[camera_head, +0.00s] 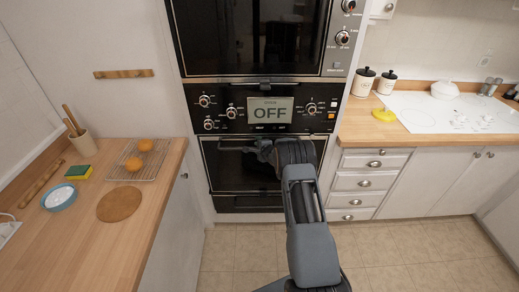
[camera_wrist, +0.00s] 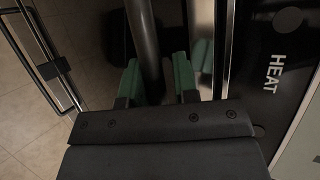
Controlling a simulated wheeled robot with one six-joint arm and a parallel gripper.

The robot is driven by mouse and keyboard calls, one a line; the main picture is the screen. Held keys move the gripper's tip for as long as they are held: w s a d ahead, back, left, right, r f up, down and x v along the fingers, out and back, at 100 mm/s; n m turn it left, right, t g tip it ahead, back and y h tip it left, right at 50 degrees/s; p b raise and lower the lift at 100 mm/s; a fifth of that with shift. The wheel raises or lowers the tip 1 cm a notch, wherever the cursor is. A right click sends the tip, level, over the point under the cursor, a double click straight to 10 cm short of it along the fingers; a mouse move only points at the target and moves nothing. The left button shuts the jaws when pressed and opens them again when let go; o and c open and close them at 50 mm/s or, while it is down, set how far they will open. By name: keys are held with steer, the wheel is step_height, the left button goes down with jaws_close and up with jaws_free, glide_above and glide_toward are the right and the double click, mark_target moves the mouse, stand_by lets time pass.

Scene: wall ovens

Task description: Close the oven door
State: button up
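The oven door (camera_head: 228,172) is the black lower door under the panel reading OFF. It looks upright and close to its frame; I cannot tell whether a small gap stays. Its bar handle (camera_head: 230,149) runs along the top edge. My gripper (camera_head: 264,150) is at this handle, and my arm hides the right part of the door. In the wrist view the dark bar (camera_wrist: 147,40) lies between the two green fingertips of my gripper (camera_wrist: 158,78). The fingers are apart, with a gap showing on the bar's right side.
The upper oven (camera_head: 250,35) is shut above the control panel (camera_head: 268,113). A wooden counter (camera_head: 85,235) with a rack, a sponge and a bowl stands at left. White drawers (camera_head: 365,183) stand at right. The tiled floor (camera_head: 235,260) in front is clear.

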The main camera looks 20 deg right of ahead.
steer(key=shift+o, duration=1.4)
steer(key=shift+w, duration=0.15)
steer(key=shift+o, duration=0.3)
steer(key=shift+d, duration=0.2)
steer(key=shift+s, duration=0.2)
steer(key=a+b+v, duration=0.1)
steer(key=v, duration=1.2)
steer(key=shift+s+d+r+b, duration=0.2)
steer(key=shift+s+d+b, duration=0.05)
steer(key=shift+d+b, duration=0.15)
